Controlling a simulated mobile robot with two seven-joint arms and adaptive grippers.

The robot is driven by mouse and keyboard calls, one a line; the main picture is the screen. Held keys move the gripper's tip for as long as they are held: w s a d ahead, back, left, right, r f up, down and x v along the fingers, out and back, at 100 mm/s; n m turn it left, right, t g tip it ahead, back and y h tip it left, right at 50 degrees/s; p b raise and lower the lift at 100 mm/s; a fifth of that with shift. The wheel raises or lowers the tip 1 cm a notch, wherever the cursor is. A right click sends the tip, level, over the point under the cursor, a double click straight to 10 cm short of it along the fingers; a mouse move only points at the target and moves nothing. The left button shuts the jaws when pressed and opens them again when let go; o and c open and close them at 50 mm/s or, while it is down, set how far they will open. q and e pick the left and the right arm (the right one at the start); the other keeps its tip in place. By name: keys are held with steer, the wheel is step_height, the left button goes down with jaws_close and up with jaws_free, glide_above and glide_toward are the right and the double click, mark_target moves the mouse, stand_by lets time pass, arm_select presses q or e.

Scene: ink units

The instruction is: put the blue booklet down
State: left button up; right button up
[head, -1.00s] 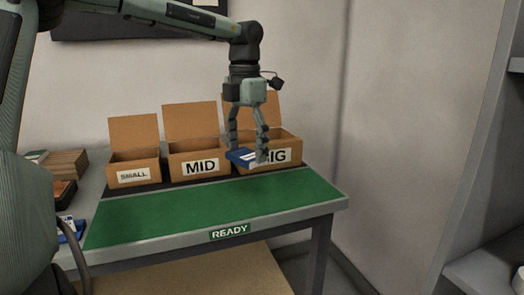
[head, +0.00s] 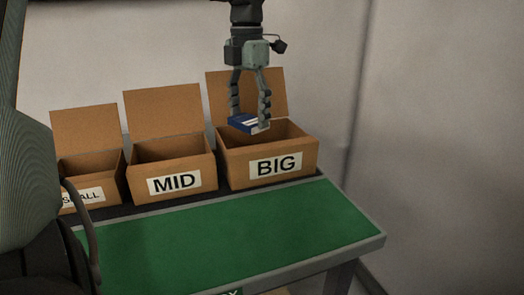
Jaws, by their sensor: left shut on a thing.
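The blue booklet (head: 242,123) is a small flat blue thing with a white part. My left gripper (head: 249,120) points down and is shut on it. In the head view it shows over the opening of the box labelled BIG (head: 305,155), in front of the raised lid. Whether it is above the rim or slightly inside is hard to tell. My right gripper is not in view.
The open box labelled MID (head: 205,185) and the open box labelled SMALL (head: 112,187) stand left of the BIG box. The green mat (head: 240,235) on the table (head: 372,241) in front is bare. A plain wall is behind.

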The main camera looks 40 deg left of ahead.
mark_target(249, 118)
arm_select(q)
steer(key=shift+w+a, duration=0.2)
steer(key=shift+w, duration=0.05)
steer(key=shift+w+a+f, duration=0.1)
steer(key=shift+f, duration=0.25)
step_height(249, 118, down, 4)
steer(key=shift+r, duration=0.15)
steer(key=shift+f, duration=0.65)
step_height(249, 118, down, 3)
steer(key=shift+r, duration=0.1)
steer(key=shift+f+b, duration=0.35)
steer(key=shift+f, duration=0.4)
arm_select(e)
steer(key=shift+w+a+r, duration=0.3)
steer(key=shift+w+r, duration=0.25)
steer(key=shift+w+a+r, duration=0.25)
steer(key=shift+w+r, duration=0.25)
